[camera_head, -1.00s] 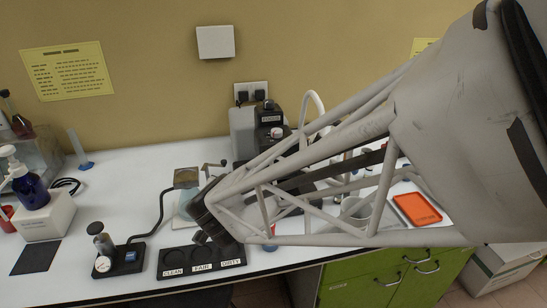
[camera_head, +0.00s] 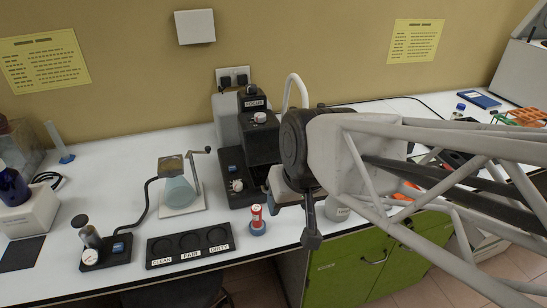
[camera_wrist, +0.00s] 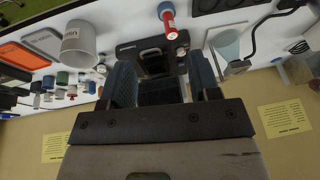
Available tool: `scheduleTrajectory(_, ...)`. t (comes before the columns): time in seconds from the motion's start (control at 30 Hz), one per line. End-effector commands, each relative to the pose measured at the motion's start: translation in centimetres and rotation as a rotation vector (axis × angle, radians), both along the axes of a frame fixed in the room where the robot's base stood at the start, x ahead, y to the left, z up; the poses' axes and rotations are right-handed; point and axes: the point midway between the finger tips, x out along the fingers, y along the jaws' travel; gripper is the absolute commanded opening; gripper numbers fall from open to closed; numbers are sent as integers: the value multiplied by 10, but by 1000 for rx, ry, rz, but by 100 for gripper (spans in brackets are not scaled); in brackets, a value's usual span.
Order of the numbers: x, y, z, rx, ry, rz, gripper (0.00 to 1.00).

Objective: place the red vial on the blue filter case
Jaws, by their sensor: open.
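A flat blue case (camera_head: 478,99), which looks like the filter case, lies at the far right back of the bench.
The black tray (camera_head: 150,266) marked CLEAN, FAIR and DIRTY lies left of the vial. A dark microscope-like device (camera_head: 262,140) stands behind it. A white cup (camera_wrist: 79,45) and an orange tray (camera_wrist: 22,58) show in the wrist view. My arm covers much of the right bench.

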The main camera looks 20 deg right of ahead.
Motion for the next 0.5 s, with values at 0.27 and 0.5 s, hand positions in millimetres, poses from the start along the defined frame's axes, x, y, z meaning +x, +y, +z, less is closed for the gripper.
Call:
scheduleTrajectory(0.27, -31, -31, 4, -99, 103, -33, 56)
scheduleTrajectory(0.5, -32, -31, 4, -102, 108, -33, 56)
